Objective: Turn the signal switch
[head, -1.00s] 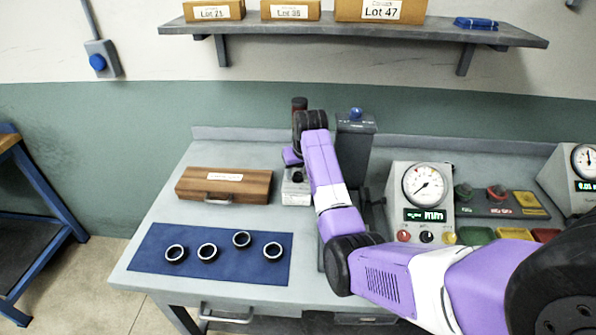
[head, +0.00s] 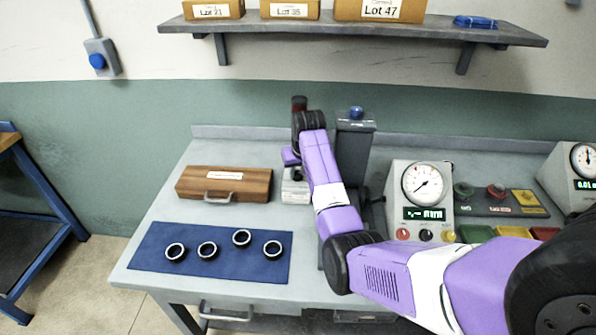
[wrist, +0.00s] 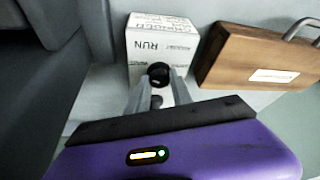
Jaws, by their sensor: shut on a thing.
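The signal switch is a black knob (wrist: 158,74) on a small white box (wrist: 145,38) printed with RUN and other lettering. In the wrist view my gripper (wrist: 160,84) has its two fingers at the knob, one on each side, and is shut on it. In the head view the box (head: 294,193) stands on the bench beside the wooden case, and my arm hides part of it.
The wooden case (head: 224,184) lies close to the left of the box. A grey machine column (head: 355,150) stands close on the right. Several rings lie on a blue mat (head: 150,262) at the front. A dial gauge (head: 423,184) stands further right.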

